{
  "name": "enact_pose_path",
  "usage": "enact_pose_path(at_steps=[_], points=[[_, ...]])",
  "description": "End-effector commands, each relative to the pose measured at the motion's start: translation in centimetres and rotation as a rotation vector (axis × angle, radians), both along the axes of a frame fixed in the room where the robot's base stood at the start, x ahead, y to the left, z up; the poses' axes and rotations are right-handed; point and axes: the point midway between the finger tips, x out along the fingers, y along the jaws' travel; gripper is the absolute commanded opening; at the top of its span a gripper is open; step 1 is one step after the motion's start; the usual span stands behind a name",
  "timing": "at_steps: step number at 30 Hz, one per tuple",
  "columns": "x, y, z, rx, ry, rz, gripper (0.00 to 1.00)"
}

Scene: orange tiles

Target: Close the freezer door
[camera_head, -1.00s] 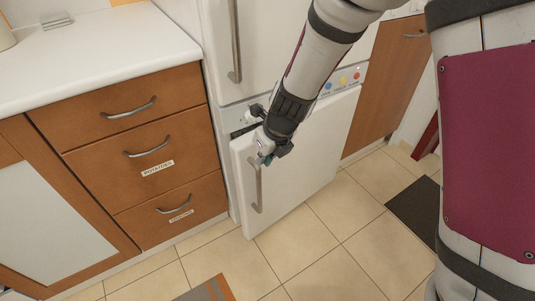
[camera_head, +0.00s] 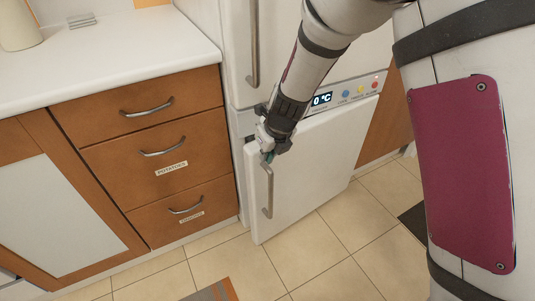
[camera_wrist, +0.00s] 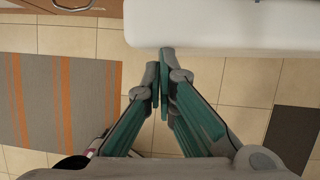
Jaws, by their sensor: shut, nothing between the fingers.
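The freezer door (camera_head: 318,165) is the white lower door of the fridge-freezer, with a vertical metal handle (camera_head: 268,190) on its left side. It stands slightly ajar, with a narrow gap at its upper left edge. My gripper (camera_head: 267,157) is at the door's upper left corner, just above the handle; I cannot tell whether it touches the door. In the wrist view my gripper (camera_wrist: 160,80) is shut with nothing between its fingers, and its tips lie beside the edge of the white door (camera_wrist: 220,25).
Wooden drawers (camera_head: 165,160) with metal handles stand left of the freezer under a white counter (camera_head: 110,55). The upper fridge door (camera_head: 290,50) appears shut. A striped rug (camera_wrist: 60,95) and a dark mat (camera_wrist: 292,135) lie on the tiled floor (camera_head: 300,260).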

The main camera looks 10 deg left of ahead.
Motion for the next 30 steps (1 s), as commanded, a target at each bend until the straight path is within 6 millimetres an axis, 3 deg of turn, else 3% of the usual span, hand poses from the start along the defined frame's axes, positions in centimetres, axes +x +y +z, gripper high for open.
enact_pose_path(at_steps=[12, 30], points=[[2.1, 2.1, 0.2, 0.000, -0.001, -0.054, 0.00], [2.5, 1.6, 0.0, -0.001, -0.002, -0.058, 0.00]])
